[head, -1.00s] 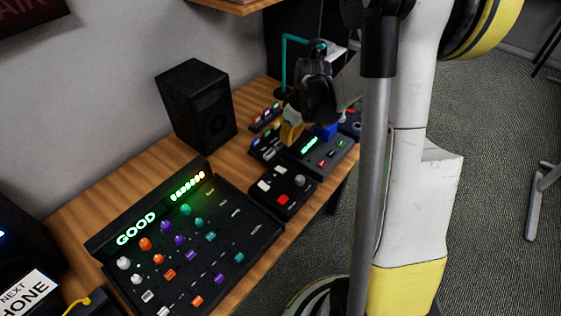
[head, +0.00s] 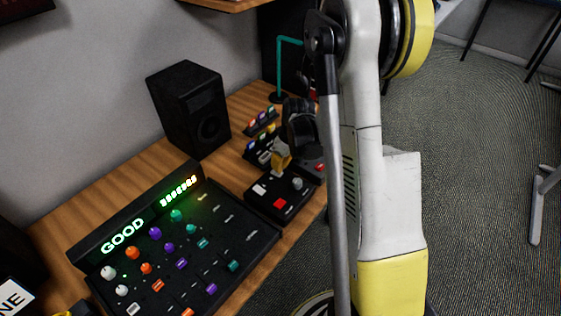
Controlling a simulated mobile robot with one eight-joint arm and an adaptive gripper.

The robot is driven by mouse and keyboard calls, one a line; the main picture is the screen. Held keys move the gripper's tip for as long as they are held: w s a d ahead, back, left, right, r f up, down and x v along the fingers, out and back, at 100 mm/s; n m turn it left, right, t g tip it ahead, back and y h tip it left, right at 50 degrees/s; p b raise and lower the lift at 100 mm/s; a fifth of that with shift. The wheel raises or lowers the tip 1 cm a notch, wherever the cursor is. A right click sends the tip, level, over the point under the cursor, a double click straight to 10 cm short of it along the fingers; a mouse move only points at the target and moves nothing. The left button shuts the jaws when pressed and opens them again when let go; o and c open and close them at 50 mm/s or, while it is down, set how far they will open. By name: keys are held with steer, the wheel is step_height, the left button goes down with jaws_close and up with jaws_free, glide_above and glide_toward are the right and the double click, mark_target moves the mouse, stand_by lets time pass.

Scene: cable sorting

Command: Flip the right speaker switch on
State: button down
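A black speaker (head: 188,110) stands upright on the wooden desk against the wall. Part of another dark box, possibly a second speaker, shows at the left edge. I cannot make out a switch on either one. A small black control box (head: 262,203) with a white button, a red button (head: 280,203) and a grey knob (head: 297,184) lies on the desk to the right of the speaker.
A large mixer panel (head: 235,268) with coloured knobs and a lit "GOOD" display fills the near desk (head: 130,189). Small panels with coloured switches (head: 262,122) sit behind my gripper. A teal stand (head: 279,70) rises at the back. My arm hides the desk's right end.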

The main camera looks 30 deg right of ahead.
steer(key=shift+f, duration=0.4)
steer(key=shift+f, duration=0.1)
steer(key=shift+s+d+f+b, duration=0.1)
steer(key=shift+s+f+b, duration=0.15)
steer(key=shift+f+b, duration=0.5)
steer(key=shift+r, duration=0.4)
steer(key=shift+w, duration=0.15)
steer(key=shift+w+a+r, duration=0.25)
steer(key=shift+w+a, duration=0.05)
steer(key=shift+w, duration=0.35)
